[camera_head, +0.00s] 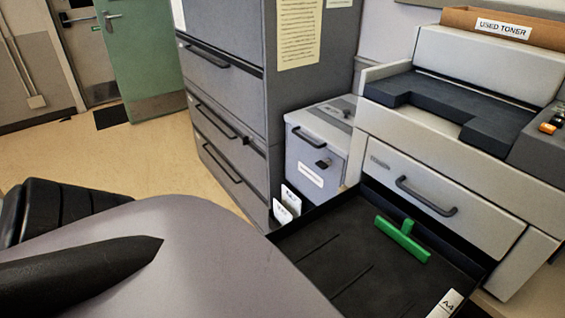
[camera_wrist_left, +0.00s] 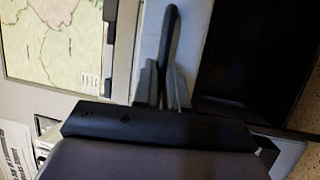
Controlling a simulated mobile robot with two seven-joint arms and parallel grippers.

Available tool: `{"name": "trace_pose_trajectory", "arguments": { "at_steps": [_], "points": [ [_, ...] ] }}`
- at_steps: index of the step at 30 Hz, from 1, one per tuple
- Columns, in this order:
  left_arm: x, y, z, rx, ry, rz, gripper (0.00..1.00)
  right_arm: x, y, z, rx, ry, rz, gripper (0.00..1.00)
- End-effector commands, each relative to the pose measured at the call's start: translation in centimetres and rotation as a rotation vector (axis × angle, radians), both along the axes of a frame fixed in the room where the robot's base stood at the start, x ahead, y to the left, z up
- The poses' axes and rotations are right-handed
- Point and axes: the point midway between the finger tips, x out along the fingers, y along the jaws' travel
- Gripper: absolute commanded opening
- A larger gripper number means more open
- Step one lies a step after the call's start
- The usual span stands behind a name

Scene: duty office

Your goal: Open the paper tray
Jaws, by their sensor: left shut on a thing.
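The paper tray (camera_head: 330,250) is drawn out from the lower part of the copier (camera_head: 440,130). Its black inside shows, with a green guide (camera_head: 403,240) and an A4 label. In the left wrist view its dark inside (camera_wrist_left: 255,60) is at the right, beside a pale front panel (camera_wrist_left: 195,30). My left gripper (camera_wrist_left: 162,75) is shut on the dark bar handle (camera_wrist_left: 171,35) at this panel. In the head view my large grey arm part hides the tray's near side and the left gripper. My right gripper is not in view.
A closed copier drawer with a handle (camera_head: 425,195) is above the tray. A small grey box (camera_head: 315,155) and a tall filing cabinet (camera_head: 225,90) stand to the left. A toner box (camera_head: 500,25) is on top. Open floor (camera_head: 150,165) lies toward the green door (camera_head: 140,50).

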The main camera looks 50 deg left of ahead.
Motion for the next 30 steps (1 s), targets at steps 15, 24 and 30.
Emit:
{"name": "trace_pose_trajectory", "arguments": {
  "at_steps": [15,24,30],
  "points": [
    [0.0,0.0,-0.1,0.003,0.002,-0.003,0.37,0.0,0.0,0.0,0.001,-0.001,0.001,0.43],
    [-1.8,0.7,-0.6,0.004,0.005,-0.002,0.37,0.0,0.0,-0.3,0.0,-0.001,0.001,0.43],
    [-4.9,2.0,-1.1,0.004,0.006,-0.003,0.37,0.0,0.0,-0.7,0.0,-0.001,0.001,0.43]
  ]
}}
